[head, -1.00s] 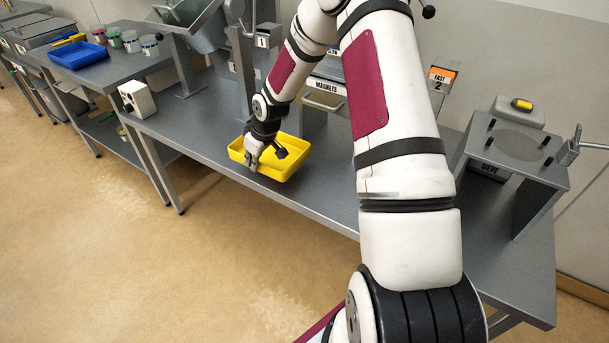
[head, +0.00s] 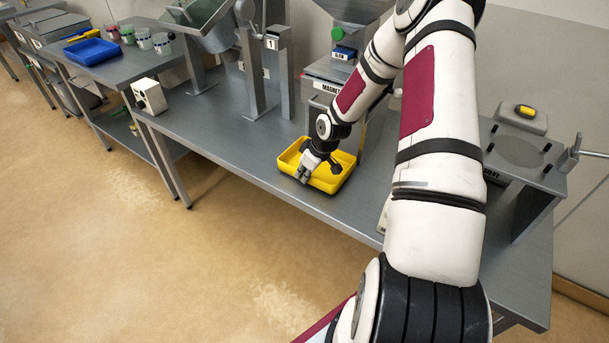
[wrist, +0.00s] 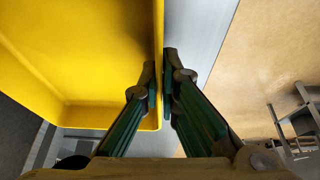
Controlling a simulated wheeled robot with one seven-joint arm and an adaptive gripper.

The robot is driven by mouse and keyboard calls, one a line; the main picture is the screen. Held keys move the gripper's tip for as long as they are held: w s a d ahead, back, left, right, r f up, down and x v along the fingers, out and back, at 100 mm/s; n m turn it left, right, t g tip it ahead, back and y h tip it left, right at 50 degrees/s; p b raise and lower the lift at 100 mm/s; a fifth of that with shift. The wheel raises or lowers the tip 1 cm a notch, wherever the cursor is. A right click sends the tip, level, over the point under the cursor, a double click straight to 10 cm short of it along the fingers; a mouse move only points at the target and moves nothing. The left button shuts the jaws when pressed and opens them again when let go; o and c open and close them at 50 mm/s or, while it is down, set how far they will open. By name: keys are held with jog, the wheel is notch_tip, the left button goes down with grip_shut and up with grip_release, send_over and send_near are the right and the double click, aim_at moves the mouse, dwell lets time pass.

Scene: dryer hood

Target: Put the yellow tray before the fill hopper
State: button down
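The yellow tray (head: 333,183) is at the front edge of the long grey bench, upright, in front of the magnets unit (head: 324,86). I cannot tell whether it touches the bench top. My gripper (head: 305,177) is at its near left wall. In the wrist view the tray (wrist: 85,50) fills the upper left, and my gripper (wrist: 162,80) has one finger on each side of its wall, closed on it. A funnel-shaped hopper (head: 355,8) stands above the magnets unit, and a tilted metal hopper (head: 203,22) is further left. No readable label shows which is the fill hopper.
A white box (head: 150,96) stands on the bench's left end. A blue tray (head: 94,51) and several jars (head: 143,39) are on the farther bench. A metal stand (head: 518,152) is at the right, partly behind my arm. Bench top (head: 225,135) left of the tray is clear.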

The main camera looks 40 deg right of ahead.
jog(key=shift+d+f, duration=0.1)
jog(key=shift+f, duration=0.3)
jog(key=shift+f, duration=0.15)
jog(key=c, duration=1.8)
grip_release()
